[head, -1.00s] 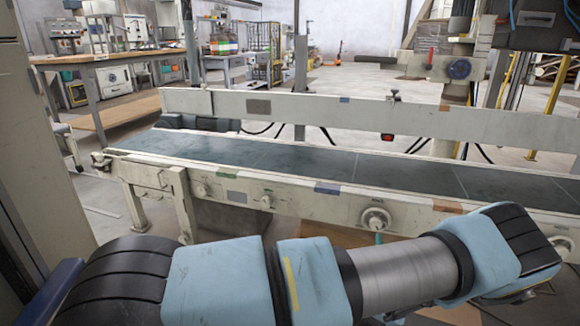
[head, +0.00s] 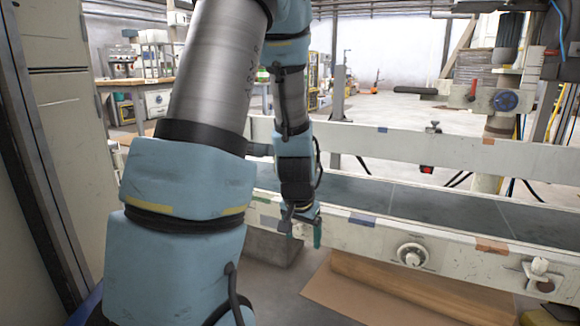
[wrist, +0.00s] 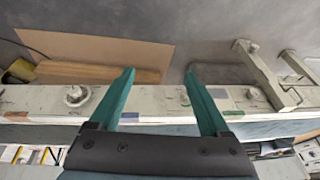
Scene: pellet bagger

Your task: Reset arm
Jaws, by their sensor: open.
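My gripper (head: 306,226) hangs at the near rail of the conveyor in the head view, at the end of my raised and folded blue arm. In the wrist view my gripper (wrist: 160,95) shows two teal fingers spread wide apart with nothing between them. The fingers lie over the conveyor's pale side rail (wrist: 150,98), with the floor beyond. I cannot tell whether they touch the rail.
The conveyor (head: 430,205) runs across the head view, with knobs on its near rail. A brown board (head: 380,290) lies on the floor below it. A tall pale cabinet (head: 65,130) stands close at left. Open floor (head: 390,110) lies behind the conveyor.

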